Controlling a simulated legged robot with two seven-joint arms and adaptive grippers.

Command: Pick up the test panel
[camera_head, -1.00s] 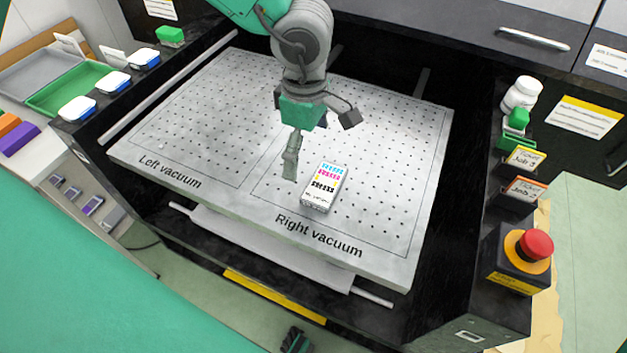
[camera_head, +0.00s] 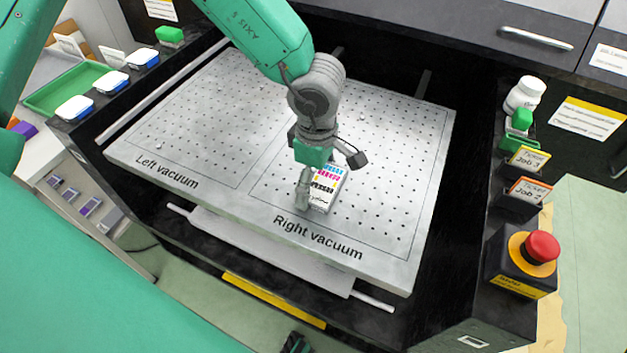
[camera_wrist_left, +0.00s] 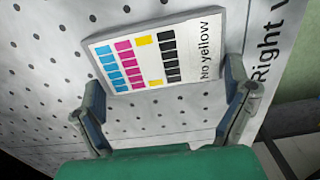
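The test panel (camera_head: 328,185) is a small white plate with cyan, magenta, yellow and black colour patches. It lies on the perforated vacuum table, on the part marked "Right vacuum". In the left wrist view the panel (camera_wrist_left: 195,65) shows the words "No yellow". My left gripper (camera_head: 304,190) points down at the panel and hides part of it in the head view. In the left wrist view my left gripper (camera_wrist_left: 163,78) is open, with one finger on each side of the panel's near part. I cannot tell whether the fingers touch it. My right gripper is not clearly seen.
The vacuum table (camera_head: 215,115) is otherwise mostly bare. A red button (camera_head: 540,247) on a yellow and black box, ticket holders (camera_head: 528,158) and a white bottle (camera_head: 524,95) stand along the right edge. A green tray (camera_head: 68,88) and blue-white containers (camera_head: 75,108) are at the left.

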